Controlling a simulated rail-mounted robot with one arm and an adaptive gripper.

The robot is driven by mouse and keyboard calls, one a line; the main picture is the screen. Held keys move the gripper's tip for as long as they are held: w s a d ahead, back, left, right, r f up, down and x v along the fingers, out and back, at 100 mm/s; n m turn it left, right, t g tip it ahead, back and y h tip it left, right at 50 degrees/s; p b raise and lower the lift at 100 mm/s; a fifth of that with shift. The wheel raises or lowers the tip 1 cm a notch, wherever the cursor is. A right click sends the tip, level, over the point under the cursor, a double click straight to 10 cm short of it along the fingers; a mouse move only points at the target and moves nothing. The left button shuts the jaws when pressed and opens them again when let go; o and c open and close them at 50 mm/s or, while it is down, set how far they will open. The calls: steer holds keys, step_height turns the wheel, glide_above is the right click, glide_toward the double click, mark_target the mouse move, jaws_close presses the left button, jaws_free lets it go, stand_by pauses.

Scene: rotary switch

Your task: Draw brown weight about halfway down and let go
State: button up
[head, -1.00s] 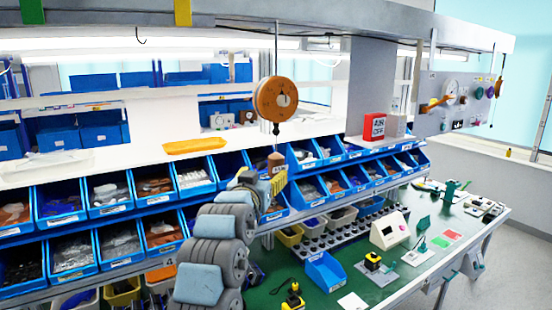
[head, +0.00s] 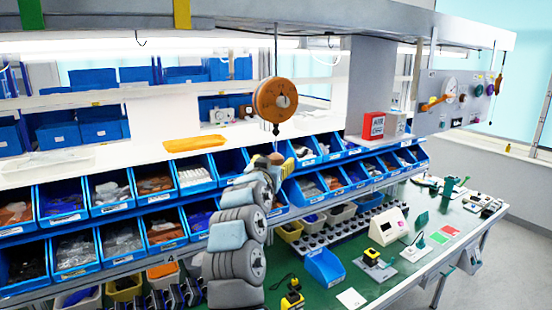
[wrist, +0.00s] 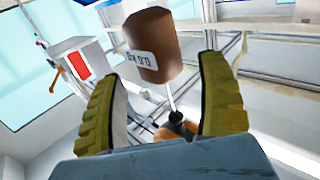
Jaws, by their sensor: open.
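The brown weight (wrist: 154,45), a cylinder with a white label, shows in the wrist view just beyond and partly between my fingertips. A thin pale line joins it to a dark hook (wrist: 174,116). In the head view the brown weight (head: 276,158) is small and partly covered by my gripper (head: 284,168). It hangs under a round orange-brown pulley (head: 275,99). My gripper (wrist: 160,70) is open, with one yellow ribbed finger on each side. I cannot tell whether either finger touches the weight.
Blue bins (head: 119,193) line the shelves behind and beside my arm. A red box (head: 373,126) stands on the right of the upper shelf. The green worktop (head: 420,240) at the right holds small devices. An orange tray (head: 194,143) lies on the shelf at the left.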

steer(key=shift+x, duration=1.45)
steer(key=c, duration=1.3)
steer(key=shift+o, duration=0.2)
step_height(320, 180, down, 6)
steer(key=b, duration=0.4)
steer(key=shift+f+b, duration=0.2)
steer(key=shift+b, duration=0.1)
steer(key=shift+r, duration=0.1)
steer(key=o, duration=1.3)
steer(key=shift+c, duration=0.2)
